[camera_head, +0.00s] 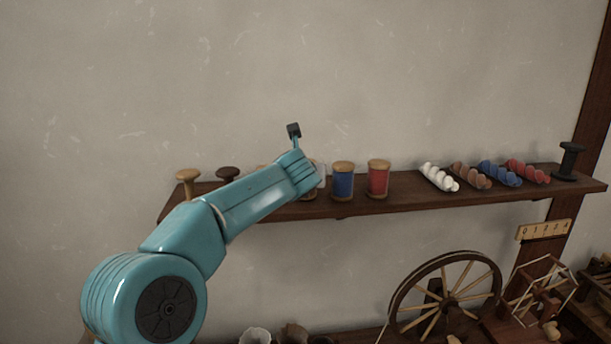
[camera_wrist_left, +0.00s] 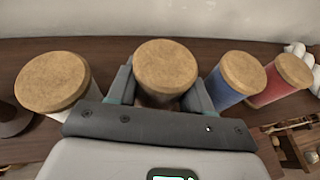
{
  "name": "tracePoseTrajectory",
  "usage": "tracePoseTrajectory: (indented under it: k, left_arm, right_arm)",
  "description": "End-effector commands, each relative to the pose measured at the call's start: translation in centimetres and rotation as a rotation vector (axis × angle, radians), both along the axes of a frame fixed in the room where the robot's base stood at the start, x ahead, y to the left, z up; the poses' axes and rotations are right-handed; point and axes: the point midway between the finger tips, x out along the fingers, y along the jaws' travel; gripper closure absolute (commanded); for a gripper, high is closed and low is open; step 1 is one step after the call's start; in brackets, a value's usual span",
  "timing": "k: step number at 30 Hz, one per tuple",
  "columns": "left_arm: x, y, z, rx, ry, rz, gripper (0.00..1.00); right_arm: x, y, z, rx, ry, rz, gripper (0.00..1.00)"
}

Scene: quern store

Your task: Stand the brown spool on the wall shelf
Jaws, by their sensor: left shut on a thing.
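The wall shelf (camera_head: 400,200) is a long dark plank across the wall. In the left wrist view, my left gripper (camera_wrist_left: 163,90) has one finger on each side of the brown spool (camera_wrist_left: 165,68) and is shut on it. The spool's round cork top faces the camera, and little of its brown side shows. In the head view, my left wrist hides most of this spool, whose lower part (camera_head: 310,195) shows at shelf level, left of the blue spool (camera_head: 343,182). It looks upright; I cannot tell whether its base touches the shelf. My right gripper is out of view.
A red spool (camera_head: 378,178) stands right of the blue one. A white spool (camera_wrist_left: 55,82) stands close on the left. Wooden knobs (camera_head: 188,180), twisted skeins (camera_head: 440,177) and a dark spool (camera_head: 569,160) line the shelf. A spinning wheel (camera_head: 447,297) stands below.

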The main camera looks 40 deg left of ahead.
Motion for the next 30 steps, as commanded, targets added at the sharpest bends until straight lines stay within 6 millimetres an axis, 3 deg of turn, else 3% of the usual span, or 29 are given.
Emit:
tracePoseTrajectory:
  k: [17, 18, 20, 30]
  left_arm:
    - [0.0, 0.0, -1.1, 0.001, -0.001, 0.000, 0.86]
    - [0.0, 0.0, -1.0, 0.001, -0.001, 0.000, 0.40]
    - [0.0, 0.0, -1.0, 0.001, -0.001, 0.000, 0.21]
    - [-0.2, -0.2, -1.0, 0.000, -0.001, -0.001, 0.20]
  right_arm:
    - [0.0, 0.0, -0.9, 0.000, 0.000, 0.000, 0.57]
    - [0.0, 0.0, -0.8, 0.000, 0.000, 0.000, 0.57]
    - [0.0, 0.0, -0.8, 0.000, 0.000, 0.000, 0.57]
    - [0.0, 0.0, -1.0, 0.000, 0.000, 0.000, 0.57]
